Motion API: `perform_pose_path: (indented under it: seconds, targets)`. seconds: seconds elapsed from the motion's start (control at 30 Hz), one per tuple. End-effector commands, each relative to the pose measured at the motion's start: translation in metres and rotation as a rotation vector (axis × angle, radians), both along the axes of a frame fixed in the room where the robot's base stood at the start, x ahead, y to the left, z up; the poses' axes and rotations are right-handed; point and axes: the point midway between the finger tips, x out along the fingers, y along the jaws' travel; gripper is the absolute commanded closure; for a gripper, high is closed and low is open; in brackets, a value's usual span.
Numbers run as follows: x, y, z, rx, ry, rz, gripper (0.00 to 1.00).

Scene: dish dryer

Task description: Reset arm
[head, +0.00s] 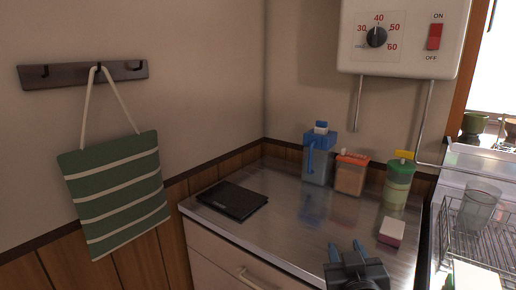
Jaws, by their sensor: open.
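My gripper (347,254) shows at the bottom of the head view, low and right of centre. Its two blue fingers are apart, with nothing between them. It is in front of the steel counter (285,230) or over its front part; the exact height is hard to tell. The rest of my arm is below the picture.
On the counter stand a blue-lidded jug (318,165), an orange container (351,175), a green-lidded container (398,182), a pink-and-white sponge (391,232) and a flat black item (232,201). A wire dish rack (462,225) with a glass (479,207) is at right.

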Motion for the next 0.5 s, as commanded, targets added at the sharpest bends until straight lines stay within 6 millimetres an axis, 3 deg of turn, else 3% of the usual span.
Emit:
perform_pose_path:
  seconds: [0.03,0.2,0.5]
  targets:
    - [-0.019,-0.002,-0.017,0.005,0.017,0.016,0.60]
    - [-0.080,-0.007,-0.055,0.029,0.043,0.070,0.60]
    - [-0.195,-0.016,-0.089,0.087,0.073,0.134,0.60]
